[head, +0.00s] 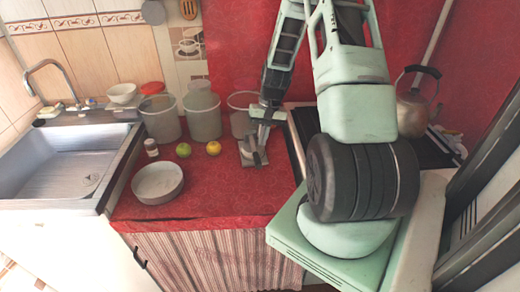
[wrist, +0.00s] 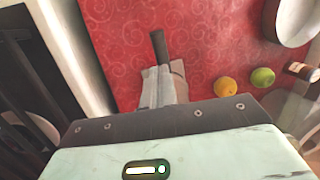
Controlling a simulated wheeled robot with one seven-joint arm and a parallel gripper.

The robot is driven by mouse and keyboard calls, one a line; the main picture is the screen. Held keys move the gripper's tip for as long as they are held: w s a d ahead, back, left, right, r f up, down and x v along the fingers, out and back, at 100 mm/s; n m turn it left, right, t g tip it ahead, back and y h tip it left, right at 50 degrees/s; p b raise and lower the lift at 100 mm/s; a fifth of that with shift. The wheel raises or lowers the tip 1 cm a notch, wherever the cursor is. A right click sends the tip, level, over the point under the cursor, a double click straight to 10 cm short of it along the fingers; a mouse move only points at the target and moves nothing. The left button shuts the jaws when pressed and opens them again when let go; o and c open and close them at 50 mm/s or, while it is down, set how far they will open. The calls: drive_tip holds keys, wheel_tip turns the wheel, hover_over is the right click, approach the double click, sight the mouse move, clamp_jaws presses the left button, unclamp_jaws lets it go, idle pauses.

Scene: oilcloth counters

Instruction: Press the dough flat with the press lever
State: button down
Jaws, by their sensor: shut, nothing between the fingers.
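The press (head: 246,152) is a small flat grey-beige device on the red oilcloth, just left of the stove. Its dark lever handle (head: 257,158) points toward the counter's front. In the wrist view the dark handle (wrist: 158,45) extends beyond my fingers, and part of the press plate (wrist: 179,74) shows beside them. My gripper (head: 263,133) is shut and empty, pointing down at the back part of the press. In the wrist view the fingers (wrist: 156,80) overlap the press, so I cannot tell whether they touch it. I cannot make out the dough.
A green apple (head: 183,150), a yellow fruit (head: 214,148), a small jar (head: 151,147) and a round pan (head: 158,183) lie to the left. Several canisters (head: 202,113) stand behind. A stove with a kettle (head: 416,108) is right. The front counter is clear.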

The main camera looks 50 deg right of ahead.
sight(258, 159)
drive_tip(key=shift+p+x, duration=0.55)
drive_tip(key=shift+x, duration=2.15)
drive_tip(key=shift+f, duration=0.1)
